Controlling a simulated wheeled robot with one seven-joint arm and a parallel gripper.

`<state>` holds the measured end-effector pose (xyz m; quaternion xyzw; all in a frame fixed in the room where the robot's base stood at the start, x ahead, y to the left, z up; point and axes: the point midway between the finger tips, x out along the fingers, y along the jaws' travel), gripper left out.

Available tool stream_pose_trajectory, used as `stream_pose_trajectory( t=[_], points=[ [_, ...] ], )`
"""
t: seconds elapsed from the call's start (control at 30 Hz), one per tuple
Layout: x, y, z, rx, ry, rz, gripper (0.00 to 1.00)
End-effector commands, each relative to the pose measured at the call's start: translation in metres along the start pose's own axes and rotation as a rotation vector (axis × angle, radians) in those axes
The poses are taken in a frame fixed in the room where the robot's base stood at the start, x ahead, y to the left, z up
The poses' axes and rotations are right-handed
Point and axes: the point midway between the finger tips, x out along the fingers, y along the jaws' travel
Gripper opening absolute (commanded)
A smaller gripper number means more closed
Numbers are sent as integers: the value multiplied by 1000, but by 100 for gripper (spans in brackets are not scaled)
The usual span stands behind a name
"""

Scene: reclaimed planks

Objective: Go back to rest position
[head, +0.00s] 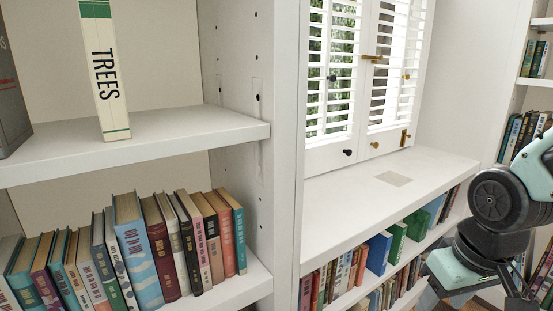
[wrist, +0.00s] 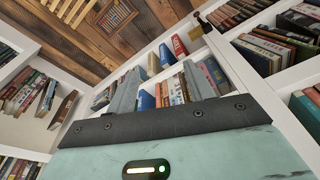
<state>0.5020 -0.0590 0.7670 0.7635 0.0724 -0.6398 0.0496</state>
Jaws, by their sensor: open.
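My gripper (wrist: 161,78) shows in the wrist view. Its two grey fingers stand apart, with nothing held between them. Shelves of books lie beyond the fingers in that view. In the head view, part of my arm (head: 500,215) is at the right edge, in front of the lower bookshelves. The fingers cannot be made out clearly in the head view.
An upright book marked TREES (head: 104,75) stands on the upper left shelf (head: 150,137). A row of books (head: 140,250) fills the shelf below. The white window ledge (head: 340,205) is mostly bare, below shutters (head: 335,85). Bookshelves also stand at the right.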

Motion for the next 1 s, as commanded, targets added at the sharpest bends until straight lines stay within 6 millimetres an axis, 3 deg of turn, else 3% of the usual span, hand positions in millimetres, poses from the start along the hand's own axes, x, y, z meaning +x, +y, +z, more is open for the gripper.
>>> stream_pose_trajectory(
  t=[0.03,0.1,0.4,0.77,1.0],
  points=[
    [-3,-24,6,-69,-17,-16,52],
    [-8,-52,17,-155,-44,-34,52],
    [-30,-143,88,-509,-158,-75,52],
    [-108,-141,71,-491,-158,-74,52],
    [-181,-142,58,-489,-158,-74,52]
  ],
)
